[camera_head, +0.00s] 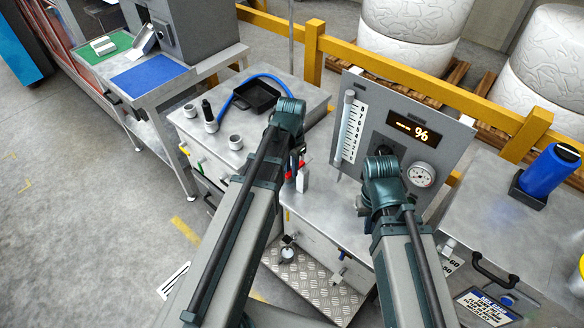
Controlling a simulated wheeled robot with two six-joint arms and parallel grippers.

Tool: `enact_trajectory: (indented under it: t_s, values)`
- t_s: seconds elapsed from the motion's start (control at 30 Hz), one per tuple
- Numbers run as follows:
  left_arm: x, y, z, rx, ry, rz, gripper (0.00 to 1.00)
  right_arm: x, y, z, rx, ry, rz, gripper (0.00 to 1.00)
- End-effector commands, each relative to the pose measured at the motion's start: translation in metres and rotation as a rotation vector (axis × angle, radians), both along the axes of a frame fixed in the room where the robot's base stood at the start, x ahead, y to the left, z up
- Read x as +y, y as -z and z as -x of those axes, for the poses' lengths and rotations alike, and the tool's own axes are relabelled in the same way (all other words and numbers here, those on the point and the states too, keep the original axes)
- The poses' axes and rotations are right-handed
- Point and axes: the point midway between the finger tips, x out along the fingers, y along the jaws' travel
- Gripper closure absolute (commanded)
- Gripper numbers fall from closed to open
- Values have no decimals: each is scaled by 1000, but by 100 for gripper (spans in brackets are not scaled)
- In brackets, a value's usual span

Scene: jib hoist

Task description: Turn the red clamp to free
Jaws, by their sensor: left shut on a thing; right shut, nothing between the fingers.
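My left arm reaches over the middle bench, and its gripper (295,163) points down just past the forearm, partly hidden by it. The fingers are shut on a small red part that I take to be the red clamp (302,164). A white block (303,180) stands right below it. How far the clamp is turned cannot be made out. My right gripper (364,204) is shut and empty in front of the gauge panel, largely hidden by its own wrist.
The grey panel (456,146) carries a scale, a lit % display (412,130) and a round gauge (421,175). A black tray (256,96), a blue hose and small cups stand on the left bench. A blue cylinder (548,170) stands at right. A yellow rail runs behind.

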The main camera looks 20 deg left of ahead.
Motion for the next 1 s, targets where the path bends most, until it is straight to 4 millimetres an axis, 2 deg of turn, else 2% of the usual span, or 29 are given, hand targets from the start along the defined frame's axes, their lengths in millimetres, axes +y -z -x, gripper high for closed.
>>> enact_trajectory:
  t_s: [0.33,0.37,0.5,0.53,1.0]
  values:
    - [1,0,-1,-1,4,-2,100,0,0,0,0,0,0,100]
    - [1,0,-1,-1,4,-2,76,0,0,0,0,0,0,100]
    - [1,0,0,-1,3,-2,51,0,0,0,0,0,0,100]
    - [1,0,0,0,3,-1,48,0,0,0,0,0,0,100]
    - [0,-6,0,0,2,-1,48,0,-6,0,0,0,0,100]
